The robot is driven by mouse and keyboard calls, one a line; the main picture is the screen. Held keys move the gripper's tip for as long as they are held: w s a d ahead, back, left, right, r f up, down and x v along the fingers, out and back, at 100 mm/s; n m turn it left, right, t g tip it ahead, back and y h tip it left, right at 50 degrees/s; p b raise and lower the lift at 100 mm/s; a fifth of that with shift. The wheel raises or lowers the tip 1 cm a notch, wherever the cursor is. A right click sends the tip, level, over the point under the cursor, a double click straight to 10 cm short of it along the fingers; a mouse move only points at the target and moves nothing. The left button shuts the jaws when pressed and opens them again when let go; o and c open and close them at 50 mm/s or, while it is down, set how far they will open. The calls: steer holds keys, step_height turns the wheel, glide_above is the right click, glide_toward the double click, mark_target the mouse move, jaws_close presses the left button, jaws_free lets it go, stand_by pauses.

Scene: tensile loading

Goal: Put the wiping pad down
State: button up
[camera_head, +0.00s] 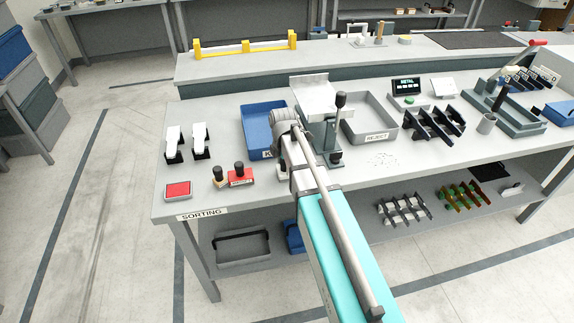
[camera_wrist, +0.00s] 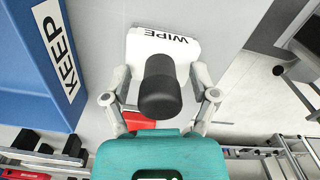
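The wiping pad (camera_wrist: 160,42) has a white base lettered WIPE and an upright black knob handle (camera_wrist: 160,88). In the wrist view it lies at the top centre, with the knob pointing toward the camera. My gripper (camera_wrist: 160,75) is open, with one finger on each side of the knob and a visible gap on both sides. In the head view my gripper (camera_head: 288,168) is low over the table, just in front of the blue KEEP bin, and mostly hides the pad. I cannot tell whether the pad's underside touches the table.
The blue KEEP bin (camera_wrist: 25,75) is close beside the gripper. A red block with a black knob (camera_head: 241,177) and a beige one (camera_head: 219,180) stand to the left. A grey REJECT bin (camera_head: 376,137) is to the right. Bare tabletop lies near the red pad (camera_head: 178,189).

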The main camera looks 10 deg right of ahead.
mark_target(285, 173)
steer(key=shift+r, duration=0.1)
stand_by(0.3)
step_height(285, 173, up, 12)
steer(key=p, duration=1.2)
steer(key=shift+a, duration=0.1)
stand_by(0.6)
steer(key=shift+s, duration=0.1)
steer(key=s+d+m, duration=0.1)
steer(key=s+m, duration=1.4)
steer(key=m, duration=0.6)
steer(key=shift+s, duration=0.4)
stand_by(0.5)
